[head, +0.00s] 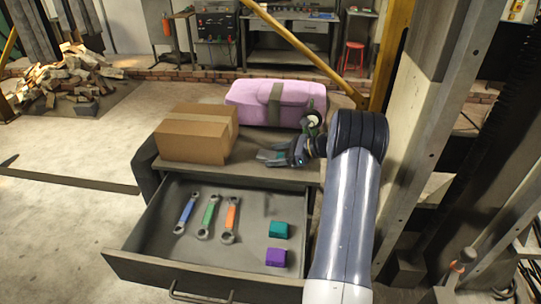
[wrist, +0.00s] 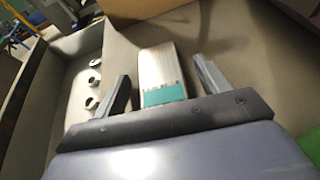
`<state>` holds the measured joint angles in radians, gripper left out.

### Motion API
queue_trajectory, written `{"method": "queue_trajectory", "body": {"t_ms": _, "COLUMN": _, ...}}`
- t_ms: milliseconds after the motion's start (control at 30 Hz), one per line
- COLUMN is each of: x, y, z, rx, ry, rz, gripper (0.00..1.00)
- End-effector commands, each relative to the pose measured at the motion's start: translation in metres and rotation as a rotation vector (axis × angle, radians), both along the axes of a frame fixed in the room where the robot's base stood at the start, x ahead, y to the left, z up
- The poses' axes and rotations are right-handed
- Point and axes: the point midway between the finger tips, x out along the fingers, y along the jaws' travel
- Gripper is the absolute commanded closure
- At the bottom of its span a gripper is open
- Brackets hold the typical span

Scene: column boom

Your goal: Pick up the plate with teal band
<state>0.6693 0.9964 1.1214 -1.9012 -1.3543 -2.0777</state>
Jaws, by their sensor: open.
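The plate with teal band (wrist: 162,68) is a pale metallic, ribbed piece with a teal strip at its near end. In the wrist view it shows between the two fingers of my gripper (wrist: 160,74), with a gap on each side. In the head view my gripper (head: 276,156) is low over the cabinet top (head: 255,174), right of the cardboard box. It is open and holds nothing. The gripper mostly hides the plate in the head view, and I cannot tell the height of the fingers above it.
The cardboard box (head: 197,134) and a pink case (head: 275,101) stand on the cabinet top. The open drawer (head: 160,262) in front holds three wrenches (head: 208,217), a teal block (head: 278,229) and a purple block (head: 276,257). A pillar (head: 425,130) stands right of my arm.

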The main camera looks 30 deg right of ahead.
Motion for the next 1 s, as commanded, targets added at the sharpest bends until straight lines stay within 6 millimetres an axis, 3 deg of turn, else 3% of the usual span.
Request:
{"method": "queue_trajectory", "body": {"t_ms": 133, "x": -0.0001, "y": -0.0003, "z": -0.0003, "rx": 0.0, "ry": 0.0, "rz": 0.0, "gripper": 0.29}}
{"method": "queue_trajectory", "body": {"t_ms": 900, "x": -0.0002, "y": -0.0005, "z": 0.0001, "rx": 0.0, "ry": 0.0, "rz": 0.0, "gripper": 0.92}}
{"method": "queue_trajectory", "body": {"t_ms": 1000, "x": 0.0002, "y": -0.0006, "z": 0.0015, "rx": -0.001, "ry": -0.002, "rz": 0.0, "gripper": 0.94}}
